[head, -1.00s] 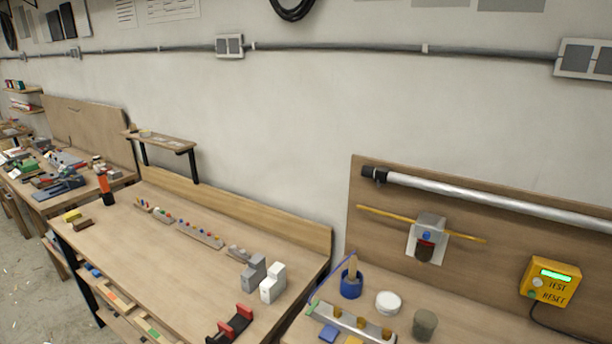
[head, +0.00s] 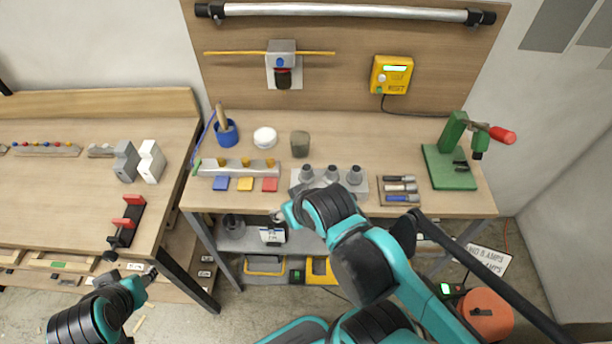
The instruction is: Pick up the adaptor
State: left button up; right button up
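Three grey stepped cylinders (head: 330,175) stand upright in a row in a pale grey block (head: 358,191) on the right-hand bench. They may be adaptors, but no label tells which thing is the adaptor. My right gripper (head: 277,216) is near the bench's front edge, left of and below this block, apart from the cylinders. My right arm covers part of the block's front. My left gripper (head: 151,272) is low at the left, in front of the left-hand bench. Both grippers are too small to show whether their fingers are open.
The bench (head: 350,135) also bears a blue pot (head: 227,135), a white round tub (head: 264,137), a grey-green cup (head: 300,145), a tool tray (head: 399,198) and a green clamp press (head: 450,160). A yellow test box (head: 391,75) hangs on the backboard. An orange container (head: 487,313) stands at lower right.

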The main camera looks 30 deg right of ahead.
aim_at(354, 178)
jog(key=z, duration=1.3)
jog(key=i+j+u, duration=0.2)
jog(key=i+l, duration=0.1)
